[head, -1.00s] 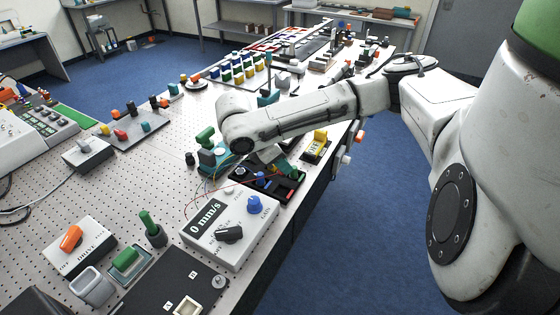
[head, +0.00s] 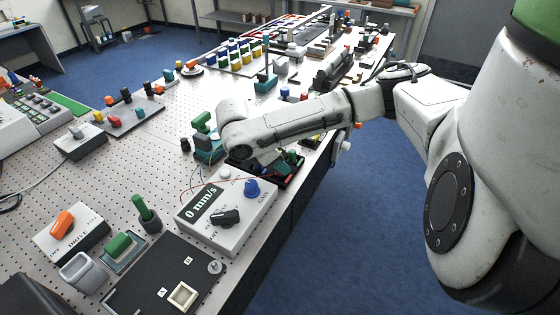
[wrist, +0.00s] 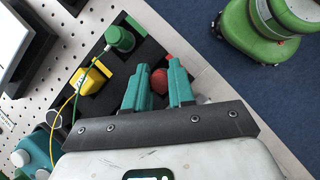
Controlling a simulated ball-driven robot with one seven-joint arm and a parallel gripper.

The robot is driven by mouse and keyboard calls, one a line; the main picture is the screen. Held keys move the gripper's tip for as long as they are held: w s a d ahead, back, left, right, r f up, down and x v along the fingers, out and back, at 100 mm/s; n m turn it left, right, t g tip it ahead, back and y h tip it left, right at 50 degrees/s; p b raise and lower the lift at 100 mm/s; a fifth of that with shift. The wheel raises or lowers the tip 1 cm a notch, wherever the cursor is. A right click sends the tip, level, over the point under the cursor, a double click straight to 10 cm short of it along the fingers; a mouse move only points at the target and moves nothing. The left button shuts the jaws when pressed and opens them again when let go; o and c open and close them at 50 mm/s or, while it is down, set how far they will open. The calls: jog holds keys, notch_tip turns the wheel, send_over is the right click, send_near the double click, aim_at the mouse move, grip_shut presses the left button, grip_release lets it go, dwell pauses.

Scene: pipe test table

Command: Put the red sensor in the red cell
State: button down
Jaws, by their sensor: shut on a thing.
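My gripper (wrist: 158,85) shows in the wrist view with two teal fingers closed around the red sensor (wrist: 160,80). The sensor's rounded red end shows between the fingers; its lower part is hidden. It is over the right end of a black tray (wrist: 150,48), near the table edge. A small red marking (wrist: 168,57) shows on the tray just beyond the sensor. I cannot tell whether the sensor is seated in a cell. In the head view my forearm hides the gripper and most of the tray (head: 287,180).
A green sensor (wrist: 120,38) and a yellow sensor (wrist: 90,80) with thin wires stand in the tray beside the gripper. The display box (head: 228,210) is close in front of the tray. The table edge and blue floor (head: 330,250) lie to the right.

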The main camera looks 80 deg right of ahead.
jog(key=shift+f, duration=0.6)
dwell(0.6)
jog(key=c, duration=0.9)
grip_release()
jog(key=shift+o, duration=0.2)
jog(key=shift+w+r, duration=0.1)
jog(key=v, duration=1)
jog(key=shift+r+b, duration=0.25)
jog(key=shift+b, duration=0.05)
jog(key=shift+w+a, duration=0.1)
jog(key=shift+a, duration=0.05)
